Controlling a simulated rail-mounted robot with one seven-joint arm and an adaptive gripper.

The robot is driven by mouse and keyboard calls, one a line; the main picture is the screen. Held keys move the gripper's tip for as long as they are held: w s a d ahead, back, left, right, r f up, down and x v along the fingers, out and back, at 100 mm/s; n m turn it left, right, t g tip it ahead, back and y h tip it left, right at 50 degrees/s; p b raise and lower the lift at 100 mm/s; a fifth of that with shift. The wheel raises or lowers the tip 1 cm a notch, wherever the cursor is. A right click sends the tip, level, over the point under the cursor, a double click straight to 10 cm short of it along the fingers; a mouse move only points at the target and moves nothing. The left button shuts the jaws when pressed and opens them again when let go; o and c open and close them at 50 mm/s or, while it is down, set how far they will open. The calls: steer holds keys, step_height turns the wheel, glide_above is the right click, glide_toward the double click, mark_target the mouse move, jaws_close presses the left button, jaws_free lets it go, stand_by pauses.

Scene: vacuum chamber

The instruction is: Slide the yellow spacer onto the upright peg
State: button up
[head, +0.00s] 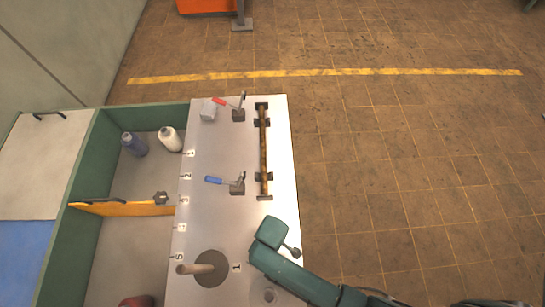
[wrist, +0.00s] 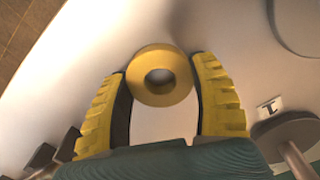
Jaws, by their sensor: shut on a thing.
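The yellow spacer (wrist: 160,75) is a thick ring with a round hole. In the wrist view it sits between the tips of my gripper (wrist: 158,82), which is shut on it, with the hole facing the camera. The upright peg (head: 200,268) stands on a round dark base (head: 219,277) at the near end of the bench. The peg also shows in the wrist view (wrist: 298,160), at the lower right, apart from the spacer. In the head view my teal arm is right of the peg; the spacer and fingertips are hidden there.
The pale bench top (head: 215,140) carries a red-handled clamp (head: 238,106), a blue-handled clamp (head: 236,185), a brass rod (head: 263,150) in black brackets and a grey block (head: 208,110). Left is a green-walled bin (head: 82,165) with two bottles. Bench surface around the peg is mostly clear.

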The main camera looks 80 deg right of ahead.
step_height(320, 180, up, 10)
steer(key=p, duration=0.4)
steer(key=shift+w, duration=0.1)
stand_by(1.0)
